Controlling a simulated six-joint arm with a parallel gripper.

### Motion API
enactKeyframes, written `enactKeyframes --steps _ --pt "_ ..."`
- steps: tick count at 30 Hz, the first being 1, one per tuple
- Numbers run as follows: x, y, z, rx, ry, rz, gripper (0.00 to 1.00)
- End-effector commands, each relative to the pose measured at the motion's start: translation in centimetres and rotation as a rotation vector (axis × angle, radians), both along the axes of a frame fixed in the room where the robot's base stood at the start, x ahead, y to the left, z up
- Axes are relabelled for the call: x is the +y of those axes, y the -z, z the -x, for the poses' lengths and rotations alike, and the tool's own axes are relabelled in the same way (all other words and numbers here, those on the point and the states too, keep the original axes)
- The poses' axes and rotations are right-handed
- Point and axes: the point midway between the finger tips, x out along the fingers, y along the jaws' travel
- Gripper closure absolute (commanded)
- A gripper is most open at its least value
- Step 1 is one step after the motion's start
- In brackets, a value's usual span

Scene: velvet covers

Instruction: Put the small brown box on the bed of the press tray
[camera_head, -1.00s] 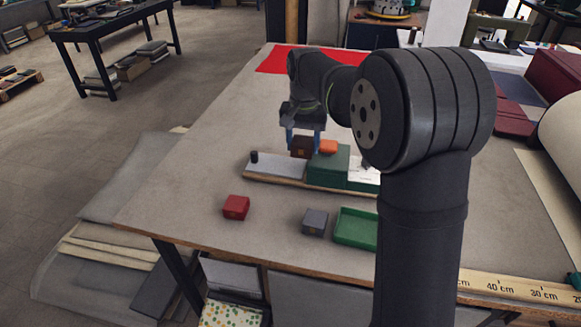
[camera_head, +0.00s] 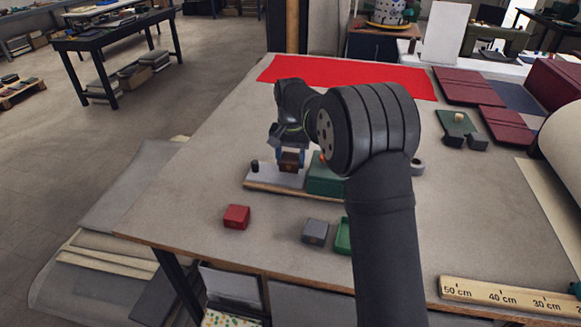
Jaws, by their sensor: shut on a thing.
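The small brown box (camera_head: 289,165) is between the blue-tipped fingers of my gripper (camera_head: 290,158), which is shut on it. The press tray (camera_head: 262,176) is a long board with a pale grey bed, a black knob (camera_head: 255,166) at its left end and a green block (camera_head: 326,176) to the right. The box is over the bed between knob and block, low and close to the surface. I cannot tell whether it touches the bed. My arm hides the right part of the press tray.
A red cloth (camera_head: 350,75) lies at the back. A ruler (camera_head: 510,296) lies at the front right. The table's left side is clear.

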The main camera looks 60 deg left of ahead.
Motion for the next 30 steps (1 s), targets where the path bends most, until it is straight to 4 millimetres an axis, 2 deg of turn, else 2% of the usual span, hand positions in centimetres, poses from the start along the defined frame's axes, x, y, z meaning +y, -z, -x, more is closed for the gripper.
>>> enactKeyframes --steps 3,6,17,18,20,30 --pt "-0.1 2.2 0.0 0.001 0.000 0.004 0.72" --pt "-0.1 3.1 0.0 0.000 0.000 0.001 0.72" --pt "-0.1 3.5 0.0 0.001 0.000 0.002 0.72" --pt "-0.1 3.4 0.0 0.000 0.000 0.001 0.42" --pt "-0.1 3.4 0.0 0.000 0.000 0.001 0.30" --pt "0.0 3.1 0.0 0.000 0.000 0.000 0.28"
